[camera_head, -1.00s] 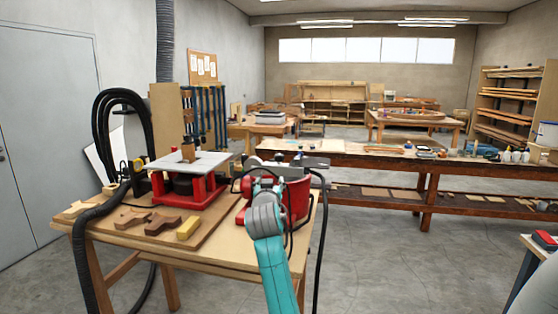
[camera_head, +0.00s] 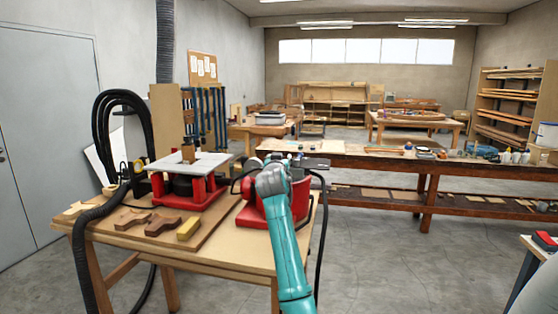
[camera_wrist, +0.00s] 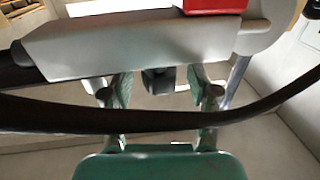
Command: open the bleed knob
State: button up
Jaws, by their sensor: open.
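In the wrist view, my gripper (camera_wrist: 160,88) has its two teal fingers apart. A small dark block (camera_wrist: 157,80), possibly the bleed knob, shows between the fingers under a pale grey housing (camera_wrist: 140,40). I cannot tell whether either finger touches it. A black hose (camera_wrist: 155,120) crosses the view in front of the fingers. In the head view, the red machine (camera_head: 255,217) stands on the near table's right side. My teal arm reaches up to it and hides part of it, the knob's area and the gripper.
A red stand with a pale top plate (camera_head: 188,163) is left of the machine on the wooden table (camera_head: 225,250). Wooden pieces (camera_head: 165,226) and a yellow block (camera_head: 188,229) lie in front. Black hoses (camera_head: 98,140) loop at left. A long bench (camera_head: 345,158) stands behind.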

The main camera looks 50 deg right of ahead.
jog(key=shift+w+d, duration=0.2)
jog(key=shift+d, duration=0.1)
jog(key=shift+c, duration=0.2)
grip_shut()
jog(key=shift+n+t+y, duration=0.3)
jog(key=shift+n+t, duration=0.1)
jog(key=shift+t, duration=0.2)
jog(key=shift+s+d+n+t+y, duration=0.1)
jog(key=shift+n+t+y, duration=1.1)
jog(key=shift+t+y, duration=0.15)
jog(key=shift+n+t+y, duration=1.35)
jog(key=shift+n+y, duration=0.05)
jog(key=shift+y, duration=0.55)
